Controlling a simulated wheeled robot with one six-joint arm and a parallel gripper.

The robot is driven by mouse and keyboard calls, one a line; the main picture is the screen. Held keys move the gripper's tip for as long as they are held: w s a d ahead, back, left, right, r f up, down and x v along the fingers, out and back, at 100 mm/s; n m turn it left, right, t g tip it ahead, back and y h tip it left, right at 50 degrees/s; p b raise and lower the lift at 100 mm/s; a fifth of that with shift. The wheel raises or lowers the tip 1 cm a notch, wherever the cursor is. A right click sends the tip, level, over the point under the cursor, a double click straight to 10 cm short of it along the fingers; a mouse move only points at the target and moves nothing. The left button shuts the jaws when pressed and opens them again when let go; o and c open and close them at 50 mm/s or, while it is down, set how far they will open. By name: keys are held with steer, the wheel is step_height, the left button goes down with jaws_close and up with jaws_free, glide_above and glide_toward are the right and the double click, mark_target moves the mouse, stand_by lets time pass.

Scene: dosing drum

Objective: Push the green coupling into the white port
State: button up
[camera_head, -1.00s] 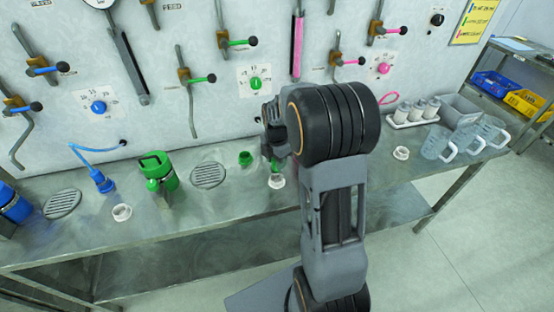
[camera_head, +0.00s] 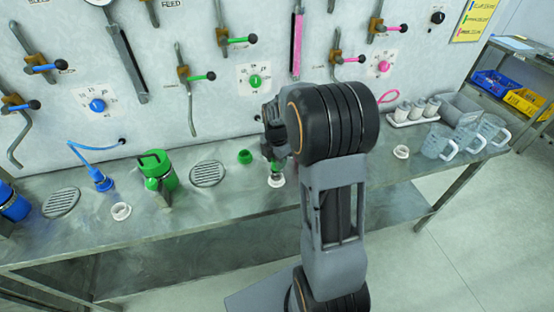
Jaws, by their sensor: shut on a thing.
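My gripper (camera_head: 274,160) points down over the bench, partly hidden behind my own arm. It is shut on the green coupling (camera_head: 276,169), of which only a small part shows below the fingers. The white port (camera_head: 277,182) is a short round socket on the bench directly under the coupling. The coupling's lower end appears at the port's mouth. I cannot tell whether it is inside the port or just above it.
Further left are a drain grate (camera_head: 207,174), a green canister (camera_head: 158,172) and another white port (camera_head: 121,211). A third white port (camera_head: 401,152) and clear jugs (camera_head: 438,142) are on the right.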

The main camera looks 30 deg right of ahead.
steer(key=shift+f, duration=0.2)
stand_by(0.3)
steer(key=shift+f+b, duration=0.4)
steer(key=shift+b, duration=0.05)
steer(key=shift+f, duration=0.1)
stand_by(0.4)
steer(key=shift+f+b, duration=0.6)
steer(key=shift+f, duration=0.1)
steer(key=o, duration=1)
steer(key=shift+o, duration=0.2)
steer(key=shift+r, duration=0.1)
steer(key=shift+r+p, duration=2.65)
steer(key=shift+r, duration=0.8)
